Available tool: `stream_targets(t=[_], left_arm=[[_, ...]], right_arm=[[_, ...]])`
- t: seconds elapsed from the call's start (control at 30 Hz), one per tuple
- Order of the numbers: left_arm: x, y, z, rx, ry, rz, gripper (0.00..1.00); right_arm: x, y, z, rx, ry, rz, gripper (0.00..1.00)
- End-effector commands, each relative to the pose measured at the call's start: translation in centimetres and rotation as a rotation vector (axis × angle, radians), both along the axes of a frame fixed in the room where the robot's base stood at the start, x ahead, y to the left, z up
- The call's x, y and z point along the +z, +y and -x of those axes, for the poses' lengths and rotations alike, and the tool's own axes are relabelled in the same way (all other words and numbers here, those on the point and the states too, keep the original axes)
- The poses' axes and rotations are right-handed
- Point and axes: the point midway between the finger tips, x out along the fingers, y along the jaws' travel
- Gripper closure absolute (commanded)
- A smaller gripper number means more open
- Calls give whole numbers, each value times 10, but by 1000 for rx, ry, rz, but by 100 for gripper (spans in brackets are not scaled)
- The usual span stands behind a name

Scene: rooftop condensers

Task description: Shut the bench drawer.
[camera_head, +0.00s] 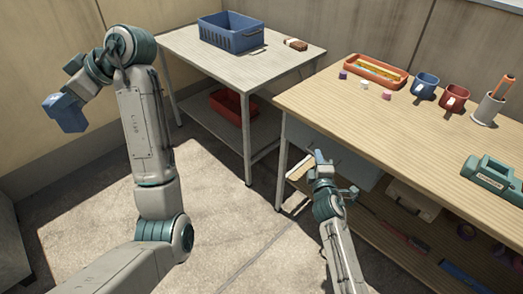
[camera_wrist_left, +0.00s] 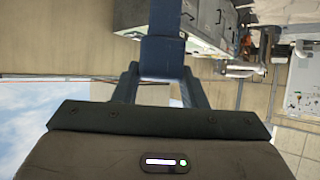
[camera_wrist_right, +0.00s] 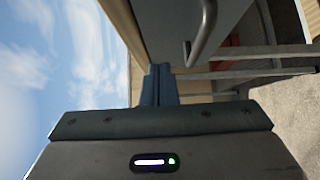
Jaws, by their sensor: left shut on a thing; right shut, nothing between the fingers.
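The bench (camera_head: 400,140) stands at the right with a wooden top. Below its front edge is a grey drawer front (camera_head: 345,158), partly hidden by my right gripper (camera_head: 321,158). The right wrist view shows a grey panel with a metal bar handle (camera_wrist_right: 203,35) close to the fingers. My right gripper is shut and empty, near this panel; I cannot tell whether it touches, or how far the drawer stands out. My left gripper (camera_wrist_left: 160,85) is shut on a blue object (camera_wrist_left: 162,45), held in the air at the far left (camera_head: 66,112), away from the bench.
A side table (camera_head: 205,65) holds a blue basket (camera_head: 231,32). A red bin (camera_head: 232,106) sits below. The middle floor is clear.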

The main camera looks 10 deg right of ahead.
Motion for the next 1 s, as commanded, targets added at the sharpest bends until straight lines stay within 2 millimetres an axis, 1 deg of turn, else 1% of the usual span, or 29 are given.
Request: stream_targets(t=[0.03, 0.17, 0.4, 0.53, 0.7, 0.87, 0.93, 1.0], left_arm=[[1, 0, 0, 0, -1, 0, 92], [2, 0, 0, -1, 0, 0, 92], [2, 0, 0, 0, -1, 0, 92], [2, 0, 0, 0, -1, 0, 92], [1, 0, 0, 0, -1, 0, 92], [1, 0, 0, -2, -1, 0, 92], [0, 0, -1, -14, 0, -1, 92], [-5, 0, -3, -47, 1, 0, 92]], right_arm=[[-1, 1, 7, 0, 2, 0, 100], [-1, 3, 23, 0, 2, 1, 100], [-2, 8, 61, 1, 3, -2, 100], [-2, 10, 79, 1, 2, -2, 100], [-1, 11, 90, 1, 1, -1, 100], [-1, 11, 92, 1, 2, -1, 100], [-5, 11, 92, 0, 12, -11, 100], [-17, 10, 94, -2, 38, -42, 100]])
